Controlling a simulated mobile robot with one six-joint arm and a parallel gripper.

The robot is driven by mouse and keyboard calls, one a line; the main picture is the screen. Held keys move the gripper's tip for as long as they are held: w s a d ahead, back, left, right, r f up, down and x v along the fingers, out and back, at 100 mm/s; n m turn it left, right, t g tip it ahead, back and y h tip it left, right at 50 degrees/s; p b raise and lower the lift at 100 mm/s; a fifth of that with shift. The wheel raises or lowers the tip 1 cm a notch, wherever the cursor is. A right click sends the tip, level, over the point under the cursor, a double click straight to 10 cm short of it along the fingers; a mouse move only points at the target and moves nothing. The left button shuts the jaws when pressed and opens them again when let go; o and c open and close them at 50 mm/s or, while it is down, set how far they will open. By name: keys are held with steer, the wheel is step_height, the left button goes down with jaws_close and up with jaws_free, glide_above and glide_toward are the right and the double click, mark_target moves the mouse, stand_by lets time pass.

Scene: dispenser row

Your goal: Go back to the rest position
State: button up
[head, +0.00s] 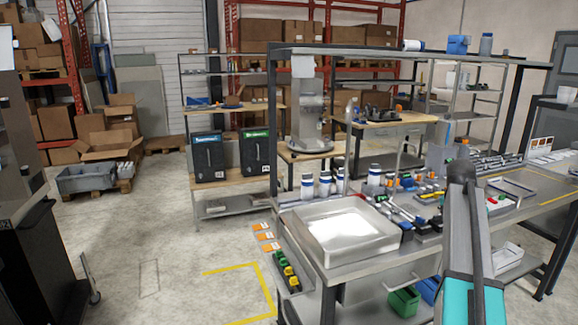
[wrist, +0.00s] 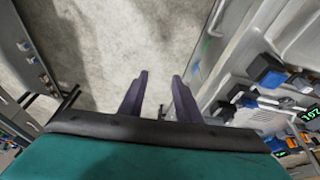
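My gripper (wrist: 159,78) shows in the wrist view with its two dark fingers apart and nothing between them. Bare concrete floor shows beyond the fingertips. The steel workbench edge (wrist: 208,40) lies to the right of the fingers, apart from them. In the head view my grey and teal arm rises at the lower right, in front of the workbench (head: 350,268); I cannot make out the fingers there.
A steel tray (head: 335,258) sits on the bench's front left corner, with white bottles (head: 307,187) behind it and several small tools and parts to its right. A dark cabinet (head: 38,215) stands at the left. The floor (head: 150,250) between cabinet and bench is clear.

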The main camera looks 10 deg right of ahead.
steer(key=w+a+f+n+g+y, duration=0.1)
steer(key=a+f, duration=0.6)
steer(key=f, duration=0.3)
steer(key=a+f+n+g+y, duration=0.1)
steer(key=a+f, duration=0.5)
steer(key=f, duration=0.5)
steer(key=s+a+f+n+g, duration=0.1)
steer(key=s+a+f, duration=0.2)
steer(key=a+f, duration=0.4)
steer(key=s+a+f+n+g, duration=0.1)
steer(key=s+a+f+n, duration=0.15)
steer(key=a+f, duration=0.55)
steer(key=s+a+f+n, duration=0.3)
steer(key=s+a+f, duration=0.2)
steer(key=s, duration=0.6)
steer(key=s+a+f+n+g+y, duration=0.1)
steer(key=s+a+f+n, duration=0.2)
steer(key=s+a+f, duration=0.3)
steer(key=s+a+f+n+g+y, duration=0.1)
steer(key=s+a+f+n, duration=0.2)
steer(key=s+a+f, duration=0.3)
steer(key=shift+s+f, duration=2.7)
steer(key=shift+s, duration=2.5)
